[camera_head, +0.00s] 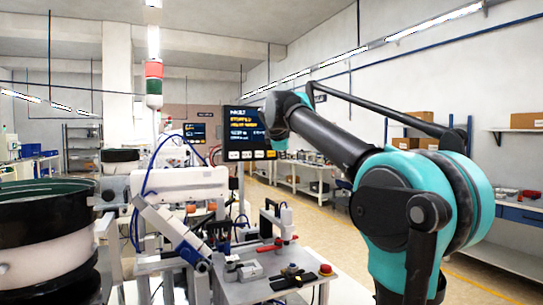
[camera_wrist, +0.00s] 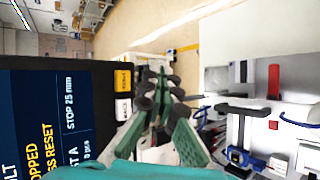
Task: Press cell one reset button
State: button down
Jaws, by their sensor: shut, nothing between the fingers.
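A dark screen panel (camera_head: 247,128) stands on a post in the middle of the head view, with lit text and a row of small yellow and white buttons (camera_head: 252,155) along its lower edge. In the wrist view the panel (camera_wrist: 60,125) appears turned sideways; part of its text reads "RESET". A yellow button (camera_wrist: 123,80) and a white button (camera_wrist: 123,108) sit on its edge; their labels are too blurred to read surely. My gripper (camera_wrist: 158,85) is shut and empty, its tips close beside the yellow button. Contact cannot be told. In the head view my gripper (camera_head: 277,140) partly covers the panel's right side.
Below the panel is a machine table (camera_head: 245,292) with a small press, red parts and a red mushroom button (camera_head: 325,269). A black bowl feeder (camera_head: 45,215) stands at left. A stack light (camera_head: 153,85) rises behind. Shelves (camera_head: 420,130) line the right wall.

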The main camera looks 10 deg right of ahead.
send_near(274, 157)
jog(key=shift+s+d+f+x, duration=0.1)
jog(key=shift+d+x, duration=0.05)
jog(key=shift+x, duration=0.75)
jog(key=shift+s+d+f+x, duration=0.1)
jog(key=shift+x, duration=0.75)
jog(key=shift+s+d+f+x, duration=0.1)
jog(key=shift+d+x, duration=0.05)
jog(key=shift+x, duration=0.75)
jog(key=shift+w+a, duration=0.1)
jog(key=shift+w, duration=0.35)
jog(key=shift+w+a, duration=0.2)
jog(key=shift+w, duration=0.25)
jog(key=shift+s, duration=0.15)
jog(key=shift+s+d, duration=0.3)
jog(key=shift+s, duration=0.45)
jog(key=shift+s+d, duration=0.25)
jog(key=shift+s, duration=0.55)
jog(key=shift+s+d, duration=0.3)
jog(key=shift+s, duration=0.5)
jog(key=shift+s+d, duration=0.25)
jog(key=shift+s, duration=0.55)
